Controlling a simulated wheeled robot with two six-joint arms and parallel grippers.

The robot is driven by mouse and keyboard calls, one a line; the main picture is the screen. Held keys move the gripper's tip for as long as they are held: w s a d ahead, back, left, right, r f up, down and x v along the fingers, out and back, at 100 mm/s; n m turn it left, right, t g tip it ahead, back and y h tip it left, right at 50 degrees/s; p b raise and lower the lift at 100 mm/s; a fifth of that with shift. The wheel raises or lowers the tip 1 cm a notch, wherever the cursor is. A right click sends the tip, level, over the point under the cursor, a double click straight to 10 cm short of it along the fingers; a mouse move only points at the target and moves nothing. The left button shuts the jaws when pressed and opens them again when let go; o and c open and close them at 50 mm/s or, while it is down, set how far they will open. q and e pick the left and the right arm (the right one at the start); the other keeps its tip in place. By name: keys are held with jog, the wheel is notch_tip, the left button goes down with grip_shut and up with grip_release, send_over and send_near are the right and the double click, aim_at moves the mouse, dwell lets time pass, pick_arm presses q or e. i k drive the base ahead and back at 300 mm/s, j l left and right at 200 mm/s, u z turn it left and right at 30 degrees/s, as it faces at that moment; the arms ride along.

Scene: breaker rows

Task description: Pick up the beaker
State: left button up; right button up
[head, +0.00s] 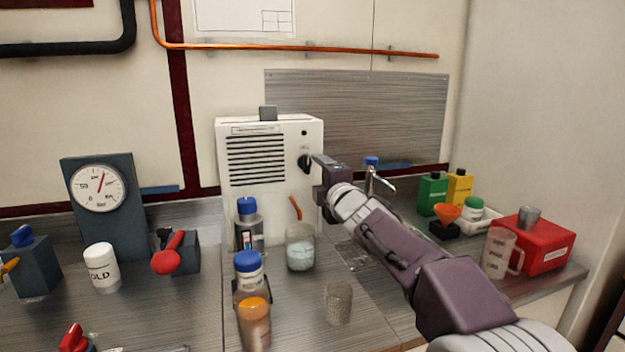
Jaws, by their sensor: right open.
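A clear glass beaker (300,250) with pale contents stands upright on the counter, in front of the white vented box (270,150). My right arm comes in from the lower right. My right gripper (322,178) is open, above and slightly right of the beaker, near the box's black knob (305,162). I see nothing between its fingers, and it appears apart from the beaker. My left gripper is out of view.
Blue-capped bottles (248,222) and an orange-capped jar (254,322) stand left of the beaker. A small grey cup (338,304) stands in front. A measuring jug (497,254) and red box (543,246) are at right. Bare counter lies between beaker and cup.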

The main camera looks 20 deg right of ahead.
aim_at(299, 237)
jog(key=k, duration=1)
